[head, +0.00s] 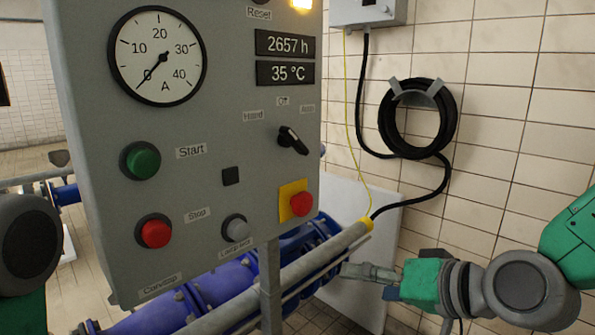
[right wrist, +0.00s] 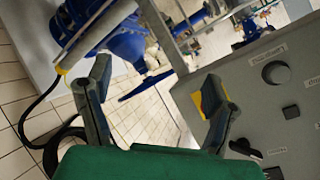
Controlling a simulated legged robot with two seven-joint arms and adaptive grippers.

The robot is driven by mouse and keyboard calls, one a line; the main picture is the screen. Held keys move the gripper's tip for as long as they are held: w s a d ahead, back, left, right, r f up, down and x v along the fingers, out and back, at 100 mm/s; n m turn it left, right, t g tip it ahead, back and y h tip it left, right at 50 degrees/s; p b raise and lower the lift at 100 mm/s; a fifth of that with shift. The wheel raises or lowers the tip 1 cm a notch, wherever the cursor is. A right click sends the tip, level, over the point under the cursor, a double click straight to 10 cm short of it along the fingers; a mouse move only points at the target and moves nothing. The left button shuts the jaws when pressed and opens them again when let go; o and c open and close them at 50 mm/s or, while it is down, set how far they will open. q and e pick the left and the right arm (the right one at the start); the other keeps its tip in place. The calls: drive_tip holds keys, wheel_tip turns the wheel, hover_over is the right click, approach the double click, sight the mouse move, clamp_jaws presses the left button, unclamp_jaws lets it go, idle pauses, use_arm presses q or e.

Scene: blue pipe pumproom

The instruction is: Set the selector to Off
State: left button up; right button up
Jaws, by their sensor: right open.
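The selector (head: 292,140) is a black knob on the grey control panel (head: 222,75), below the labels Hand, Off and Auto. My right gripper (head: 365,276) is low and right of the panel, apart from the selector. In the right wrist view my right gripper (right wrist: 155,105) is open and empty. The selector shows there dark at the panel's lower part (right wrist: 245,148). My left gripper is out of view.
A red button (head: 301,204) on a yellow plate sits below the selector. A green Start button (head: 141,160), red Stop button (head: 155,233) and grey button (head: 236,229) share the panel. A grey pipe (head: 325,258) and blue pipework (head: 205,298) run below. A black hose coil (head: 386,125) hangs on the wall.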

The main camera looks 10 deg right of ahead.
sight(301, 141)
wheel_tip(301, 141, up, 20)
drive_tip(key=s+a+n+t+y+b, duration=0.1)
drive_tip(key=s+a+t+y, duration=0.1)
drive_tip(key=t+y, duration=0.2)
drive_tip(key=p+x, duration=0.7)
drive_tip(key=x, duration=0.6)
drive_tip(key=shift+w+a+r, duration=0.15)
drive_tip(key=shift+w+a, duration=0.1)
drive_tip(key=shift+a, duration=0.05)
drive_tip(key=shift+d, duration=0.1)
drive_tip(key=shift+c, duration=1.3)
drive_tip(key=c, duration=0.9)
